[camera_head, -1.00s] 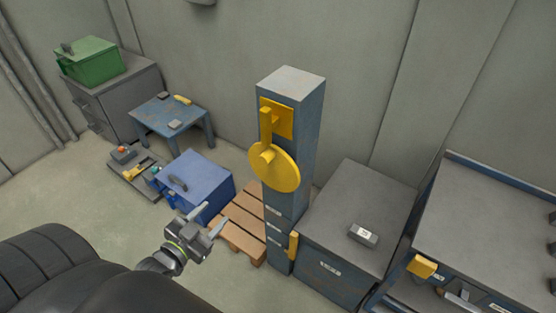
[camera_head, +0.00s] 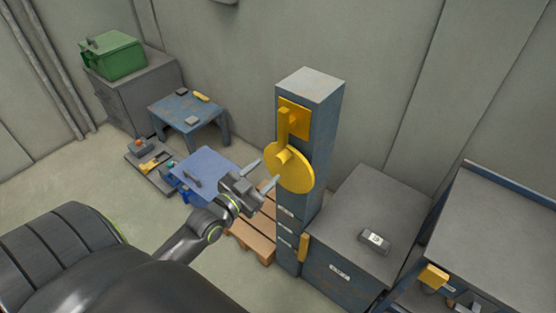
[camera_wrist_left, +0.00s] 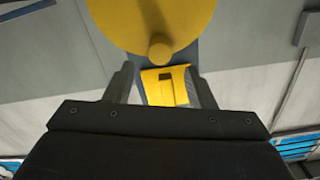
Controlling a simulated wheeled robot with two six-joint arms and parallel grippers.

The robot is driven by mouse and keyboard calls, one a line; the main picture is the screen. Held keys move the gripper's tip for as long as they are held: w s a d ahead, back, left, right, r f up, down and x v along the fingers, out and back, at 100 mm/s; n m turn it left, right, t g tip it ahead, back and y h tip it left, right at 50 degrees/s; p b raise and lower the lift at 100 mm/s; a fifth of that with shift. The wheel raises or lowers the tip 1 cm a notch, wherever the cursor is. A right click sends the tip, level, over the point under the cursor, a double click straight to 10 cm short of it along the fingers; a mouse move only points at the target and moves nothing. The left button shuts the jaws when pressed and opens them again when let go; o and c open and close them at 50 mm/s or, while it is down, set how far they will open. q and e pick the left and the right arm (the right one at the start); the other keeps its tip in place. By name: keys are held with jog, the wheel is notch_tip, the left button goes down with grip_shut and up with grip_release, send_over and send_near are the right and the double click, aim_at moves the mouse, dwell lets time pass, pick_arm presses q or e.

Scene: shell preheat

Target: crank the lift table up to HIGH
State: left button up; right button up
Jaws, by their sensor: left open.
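A blue-grey column (camera_head: 322,130) carries a round yellow crank wheel (camera_head: 297,172) with a stubby yellow knob (camera_head: 284,156) standing out from its face. A yellow plate (camera_head: 295,117) with a raised part is above the wheel. My left gripper (camera_head: 262,174) is open and empty, just left of the wheel, its fingers pointing toward it. In the left wrist view the wheel (camera_wrist_left: 150,15) fills the top, and its knob (camera_wrist_left: 160,47) lies ahead of and between the open fingertips (camera_wrist_left: 160,72), apparently not touching. My right gripper is not in view.
A grey-topped cabinet (camera_head: 350,205) stands right of the column, with a yellow tab (camera_head: 304,246) beside the column's small labels. A blue box (camera_head: 212,168) and wooden pallet (camera_head: 252,240) are low behind my left arm. A blue table (camera_head: 185,108) stands farther back.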

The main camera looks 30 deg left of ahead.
aim_at(278, 160)
pick_arm(q)
jog(key=w, duration=0.6)
jog(key=shift+w+d, duration=0.2)
jog(key=shift+d, duration=0.05)
grip_shut()
